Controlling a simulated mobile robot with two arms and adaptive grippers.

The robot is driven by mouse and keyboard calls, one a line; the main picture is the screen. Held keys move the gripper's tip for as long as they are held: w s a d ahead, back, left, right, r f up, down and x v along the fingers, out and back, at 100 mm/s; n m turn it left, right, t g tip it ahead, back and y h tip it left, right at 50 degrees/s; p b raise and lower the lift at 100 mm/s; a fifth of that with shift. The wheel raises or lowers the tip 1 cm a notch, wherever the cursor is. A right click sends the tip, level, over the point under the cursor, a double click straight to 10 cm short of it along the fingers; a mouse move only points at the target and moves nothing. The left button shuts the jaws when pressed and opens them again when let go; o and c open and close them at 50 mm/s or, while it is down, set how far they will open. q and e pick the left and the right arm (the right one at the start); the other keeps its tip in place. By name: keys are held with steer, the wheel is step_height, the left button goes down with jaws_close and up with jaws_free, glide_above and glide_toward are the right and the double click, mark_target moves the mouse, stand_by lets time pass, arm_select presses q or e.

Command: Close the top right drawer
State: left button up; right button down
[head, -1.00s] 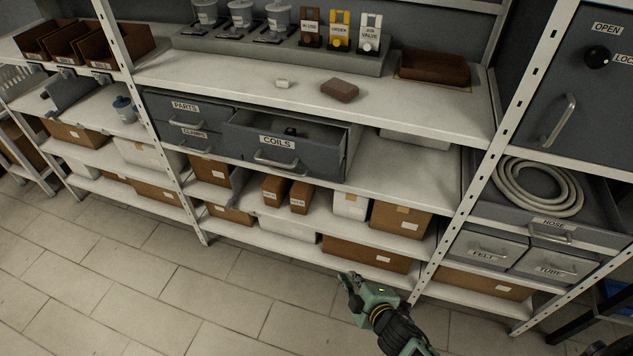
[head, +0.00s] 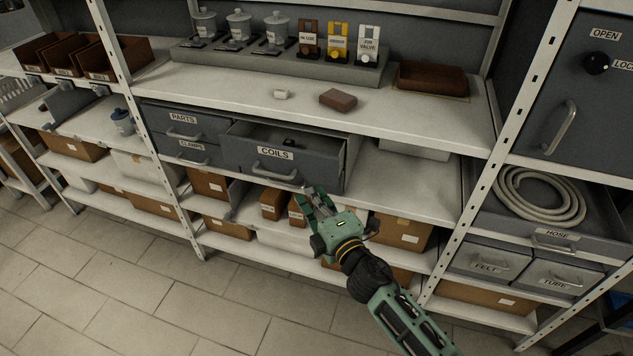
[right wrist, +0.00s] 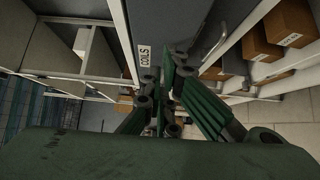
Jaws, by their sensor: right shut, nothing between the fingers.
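The grey COILS drawer (head: 295,178) is pulled out from under the middle shelf, with a small dark object (head: 289,143) inside it. Its bar handle (head: 275,172) is on the front. My right gripper (head: 314,196) is shut and empty, just below and in front of the drawer's lower right corner. In the right wrist view, the gripper (right wrist: 172,78) points toward the drawer front, whose COILS label (right wrist: 144,56) shows sideways. I cannot tell whether the fingers touch the drawer. My left gripper is out of view.
The PARTS (head: 184,119) and CLAMPS (head: 192,144) drawers sit shut left of COILS. Right of a white post (head: 505,125), an open HOSE drawer (head: 600,236) holds a coiled hose (head: 541,193). Cardboard boxes (head: 402,232) fill the lower shelves. The floor in front is clear.

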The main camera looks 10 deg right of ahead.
mark_target(326, 164)
steer(key=w, duration=0.1)
steer(key=w+d, duration=0.1)
steer(key=w, duration=0.1)
steer(key=w+d, duration=0.1)
steer(key=shift+w, duration=0.15)
steer(key=w+d, duration=0.1)
steer(key=w, duration=0.1)
steer(key=w+d+b, duration=0.1)
steer(key=w, duration=0.1)
steer(key=w+d, duration=0.1)
steer(key=w, duration=0.1)
steer(key=shift+w+d+f, duration=0.15)
steer(key=shift+d+f, duration=0.05)
steer(key=shift+d, duration=0.15)
steer(key=shift+w+d+r, duration=0.1)
steer(key=shift+w+d, duration=0.1)
steer(key=shift+w, duration=0.05)
steer(key=shift+r, duration=0.25)
steer(key=shift+s, duration=0.1)
